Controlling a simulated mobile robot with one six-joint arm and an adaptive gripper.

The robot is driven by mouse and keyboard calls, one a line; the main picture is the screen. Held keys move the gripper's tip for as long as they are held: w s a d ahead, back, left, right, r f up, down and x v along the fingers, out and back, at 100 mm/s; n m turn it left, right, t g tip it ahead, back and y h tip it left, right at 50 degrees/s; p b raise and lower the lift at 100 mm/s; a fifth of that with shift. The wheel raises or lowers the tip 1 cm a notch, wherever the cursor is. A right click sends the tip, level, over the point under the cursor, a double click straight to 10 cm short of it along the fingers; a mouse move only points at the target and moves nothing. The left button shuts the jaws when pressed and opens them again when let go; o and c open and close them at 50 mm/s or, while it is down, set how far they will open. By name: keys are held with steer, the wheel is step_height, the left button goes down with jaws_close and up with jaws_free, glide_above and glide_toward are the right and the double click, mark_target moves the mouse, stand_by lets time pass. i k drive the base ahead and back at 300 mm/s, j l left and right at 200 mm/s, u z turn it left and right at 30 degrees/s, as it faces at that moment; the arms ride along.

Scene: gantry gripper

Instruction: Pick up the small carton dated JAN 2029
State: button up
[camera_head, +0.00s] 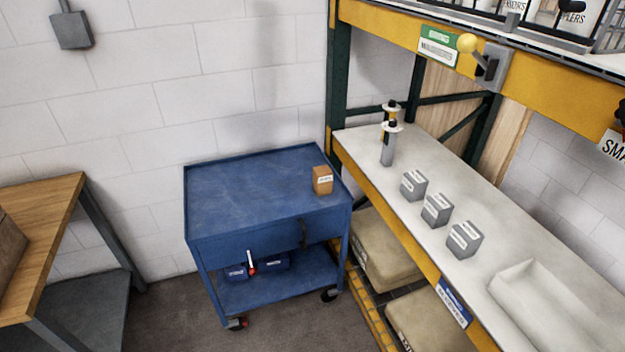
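A small brown carton (322,181) with a white label stands upright on top of the blue cart, near its right edge. Three small grey cartons with white labels stand in a row on the pale shelf to the right: one at the back (413,186), one in the middle (437,210) and one at the front (464,240). The print on all the labels is too small to read, so I cannot tell which carton is dated JAN 2029. My gripper is not in view.
The blue cart (240,190) stands between a wooden table (50,215) and the yellow-edged shelf (400,150). Two grey upright dispensers (388,148) stand behind the grey cartons. A pale tray (545,310) lies at the shelf's front. The cart top's left part is clear.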

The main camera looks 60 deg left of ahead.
mark_target(322, 176)
steer(key=u, duration=2.25)
steer(key=i+u, duration=0.4)
steer(key=i, duration=2.1)
